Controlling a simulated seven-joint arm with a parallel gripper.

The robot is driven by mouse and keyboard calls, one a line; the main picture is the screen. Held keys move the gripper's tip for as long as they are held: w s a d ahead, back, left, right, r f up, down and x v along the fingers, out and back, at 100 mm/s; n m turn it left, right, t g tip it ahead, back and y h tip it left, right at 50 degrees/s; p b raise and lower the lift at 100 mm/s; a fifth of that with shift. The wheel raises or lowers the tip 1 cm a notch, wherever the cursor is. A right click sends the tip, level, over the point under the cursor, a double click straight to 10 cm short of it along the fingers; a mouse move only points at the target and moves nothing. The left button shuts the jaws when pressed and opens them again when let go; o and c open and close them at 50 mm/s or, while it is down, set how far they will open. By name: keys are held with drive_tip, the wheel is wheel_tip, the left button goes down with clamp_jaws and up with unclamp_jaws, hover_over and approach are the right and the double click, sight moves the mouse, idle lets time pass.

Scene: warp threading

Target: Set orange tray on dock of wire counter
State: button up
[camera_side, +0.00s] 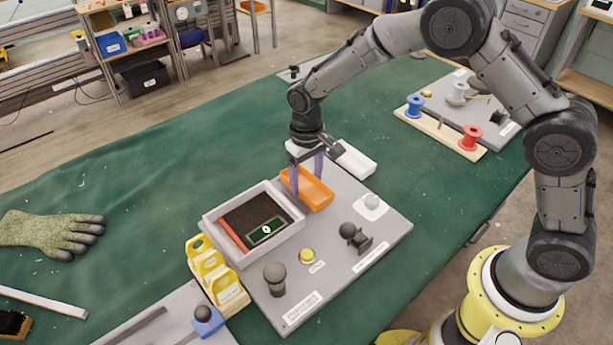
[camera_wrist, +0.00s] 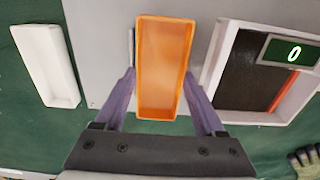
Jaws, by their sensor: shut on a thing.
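The orange tray (camera_side: 315,194) is at the far edge of a grey board, just behind a white-rimmed box. My gripper (camera_side: 305,184) points down with its purple fingers on the tray's two long sides, shut on it. In the wrist view the tray (camera_wrist: 163,60) lies lengthwise between the fingers and looks empty. I cannot tell whether its underside touches the board. The white-rimmed box (camera_side: 275,245), apparently the wire counter, has a dark inside, a red-orange bar and a small display reading 0. It also shows in the wrist view (camera_wrist: 250,117), right of the tray.
A white tray (camera_side: 354,159) lies just behind the orange one. On the grey board are a yellow button (camera_side: 307,256), dark knobbed parts (camera_side: 274,280) and a white pad (camera_side: 371,206). Yellow holders (camera_side: 216,272) stand left of the board.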

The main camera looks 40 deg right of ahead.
drive_tip(key=shift+f, duration=0.6)
idle(1.8)
drive_tip(key=o, duration=1.4)
drive_tip(key=shift+c, duration=0.2)
drive_tip(key=shift+r, duration=3.5)
